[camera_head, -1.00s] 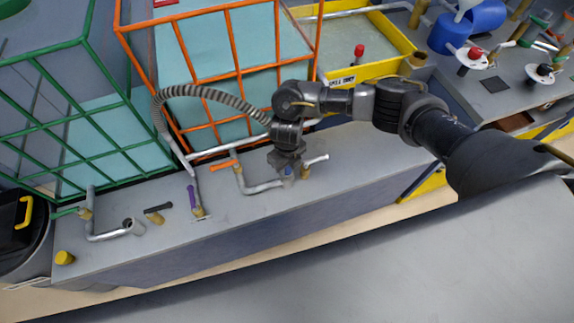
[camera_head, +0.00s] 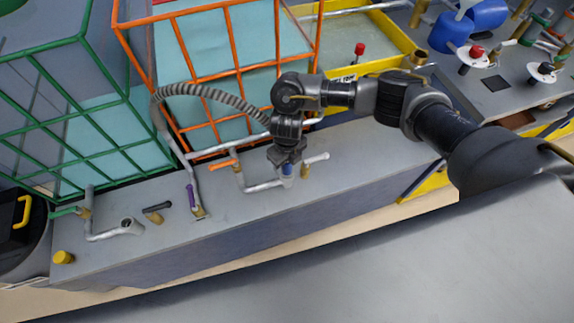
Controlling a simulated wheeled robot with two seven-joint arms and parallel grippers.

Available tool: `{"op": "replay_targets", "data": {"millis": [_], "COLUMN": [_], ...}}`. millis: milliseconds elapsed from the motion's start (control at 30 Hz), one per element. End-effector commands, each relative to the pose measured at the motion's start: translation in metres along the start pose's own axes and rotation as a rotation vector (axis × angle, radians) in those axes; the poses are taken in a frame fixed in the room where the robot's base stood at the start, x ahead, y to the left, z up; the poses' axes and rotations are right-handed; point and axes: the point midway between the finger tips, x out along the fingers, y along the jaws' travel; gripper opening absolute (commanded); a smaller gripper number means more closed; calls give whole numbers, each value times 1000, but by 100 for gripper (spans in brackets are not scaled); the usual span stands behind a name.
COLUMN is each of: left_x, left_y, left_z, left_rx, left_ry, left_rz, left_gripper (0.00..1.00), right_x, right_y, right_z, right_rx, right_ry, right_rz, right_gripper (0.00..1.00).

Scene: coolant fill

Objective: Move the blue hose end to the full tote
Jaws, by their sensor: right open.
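The blue hose end (camera_head: 287,169) sits upright in the grey cup at the end of the pipe with the orange lever (camera_head: 222,166), in front of the orange-caged tote (camera_head: 190,74). My right gripper (camera_head: 287,160) is open right over the blue hose end and partly hides it; I cannot tell whether they touch. A ribbed hose (camera_head: 205,92) arches from a pipe on the left and passes behind the gripper. The green-caged tote (camera_head: 90,126) is at the left. Teal liquid looks higher in the orange-caged tote than in the green-caged one. My left gripper is not in view.
An empty cup (camera_head: 131,225) ends the green-lever pipe at the left of the grey bench (camera_head: 235,200). A purple lever (camera_head: 192,197), a black lever (camera_head: 157,207) and a white lever (camera_head: 315,158) stand along it. A yellow tray (camera_head: 395,36) is behind.

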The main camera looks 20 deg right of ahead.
Motion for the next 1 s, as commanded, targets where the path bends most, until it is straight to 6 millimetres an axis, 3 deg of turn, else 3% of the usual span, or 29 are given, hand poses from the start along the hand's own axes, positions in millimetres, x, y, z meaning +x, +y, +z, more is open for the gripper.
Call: {"op": "replay_targets", "data": {"millis": [100, 400, 600, 1000], "left_x": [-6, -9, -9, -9], "left_y": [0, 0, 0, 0], "left_z": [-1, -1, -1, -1], "left_rx": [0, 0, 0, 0], "left_ry": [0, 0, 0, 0], "left_rz": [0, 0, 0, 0], "left_gripper": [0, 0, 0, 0], "right_x": [-29, -76, -85, -85], "right_y": [-1, 0, 0, 0], "right_z": [2, 1, 0, 0], "right_rx": [-4, -1, 1, 1], "right_ry": [-7, -5, -1, -1], "right_rz": [-3, -1, -1, -1], "right_gripper": [56, 56, 56, 56]}}
